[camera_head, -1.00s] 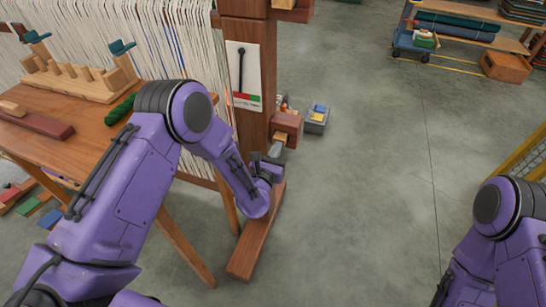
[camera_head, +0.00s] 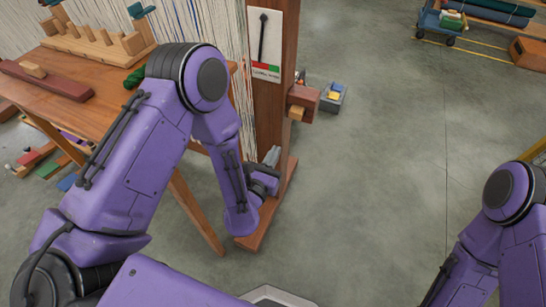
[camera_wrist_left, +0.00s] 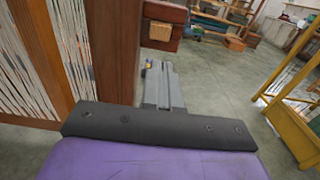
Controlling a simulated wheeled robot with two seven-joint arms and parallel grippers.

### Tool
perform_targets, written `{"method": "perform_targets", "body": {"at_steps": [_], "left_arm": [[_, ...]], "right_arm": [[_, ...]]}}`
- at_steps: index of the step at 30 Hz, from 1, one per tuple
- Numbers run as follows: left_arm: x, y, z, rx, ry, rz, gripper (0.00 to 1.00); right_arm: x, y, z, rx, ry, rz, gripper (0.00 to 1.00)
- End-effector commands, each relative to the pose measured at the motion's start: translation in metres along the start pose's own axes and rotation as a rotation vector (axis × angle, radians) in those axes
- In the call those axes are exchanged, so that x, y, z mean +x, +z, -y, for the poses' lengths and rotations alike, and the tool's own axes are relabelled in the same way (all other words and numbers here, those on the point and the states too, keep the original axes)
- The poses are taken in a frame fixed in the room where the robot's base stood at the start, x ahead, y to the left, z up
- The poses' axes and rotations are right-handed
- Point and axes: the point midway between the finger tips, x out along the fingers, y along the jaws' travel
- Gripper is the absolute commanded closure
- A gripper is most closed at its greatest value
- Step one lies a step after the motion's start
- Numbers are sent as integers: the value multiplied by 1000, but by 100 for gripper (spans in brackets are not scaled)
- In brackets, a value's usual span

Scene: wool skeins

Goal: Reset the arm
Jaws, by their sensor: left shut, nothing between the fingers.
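My left arm (camera_head: 170,140) comes in from the left, bent at the elbow, with its forearm hanging down by the loom post. My left gripper (camera_head: 271,157) is shut and empty, low beside the wooden loom post (camera_head: 272,105). In the left wrist view its fingers (camera_wrist_left: 163,85) are together, with nothing between them and floor behind. A red-brown block with a light wooden peg (camera_head: 303,103) sticks out from the post, above and right of the gripper and apart from it. My right arm (camera_head: 500,230) shows at the right edge; its gripper is out of view.
The loom's wooden table (camera_head: 75,110) holds a peg rack (camera_head: 95,48) and a green skein (camera_head: 135,76). A blue cart (camera_head: 440,22) is at the back right. The floor between post and right arm is clear.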

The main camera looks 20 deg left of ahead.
Motion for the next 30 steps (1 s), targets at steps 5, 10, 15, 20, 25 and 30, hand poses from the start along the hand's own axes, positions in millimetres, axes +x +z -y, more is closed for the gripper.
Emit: {"method": "perform_targets", "body": {"at_steps": [5, 10, 15, 20, 25, 30], "left_arm": [[-6, 0, 1, 0, -1, 0, 100], [-5, 0, 1, 0, -3, 0, 100], [-5, 0, 1, 0, -4, 0, 100], [-5, 0, 2, 34, -5, -1, 100], [-10, -19, 9, 564, -80, -88, 100], [-50, -73, -15, 1462, -331, -336, 100]], "right_arm": [[1, 0, 0, 0, 0, 0, 57], [1, 0, 0, 0, 0, 0, 57], [1, 0, 0, 0, 0, 0, 57], [1, 0, 0, 0, 0, 0, 57], [1, 0, 0, 0, 0, 0, 57], [-9, -4, -1, 0, 0, 0, 57]]}}
